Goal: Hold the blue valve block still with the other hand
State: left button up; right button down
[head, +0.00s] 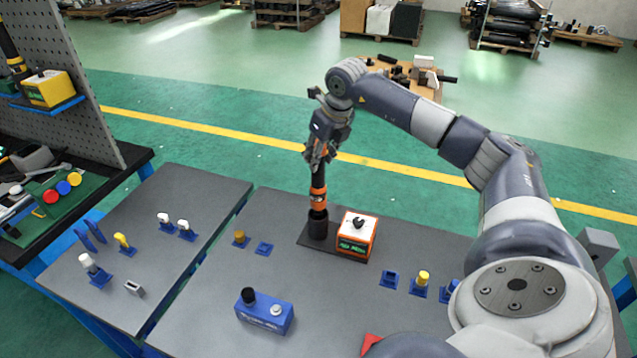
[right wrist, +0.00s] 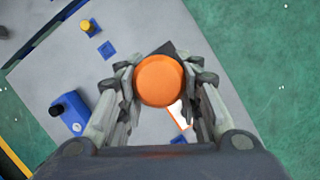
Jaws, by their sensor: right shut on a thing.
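The blue valve block (head: 264,316) lies on the grey table in the front middle, with a black knob and a light round knob on top. It also shows at the left of the right wrist view (right wrist: 70,118), apart from any gripper. My right gripper (head: 319,158) points down and is shut around the top of an upright orange-and-black tool (head: 318,193). In the right wrist view the tool's round orange end (right wrist: 159,81) sits between the fingers. The tool's lower end is in a black holder (head: 318,228). My left gripper is out of view.
An orange-and-white box (head: 357,238) with a black knob stands just right of the holder. Small blue stands (head: 389,280) lie at right; more are on the left table (head: 187,234). A pegboard (head: 70,75) rises at far left. Table around the valve block is clear.

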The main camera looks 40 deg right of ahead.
jog(key=shift+r+p, duration=1.7)
jog(key=shift+r, duration=0.85)
jog(key=shift+d, duration=0.1)
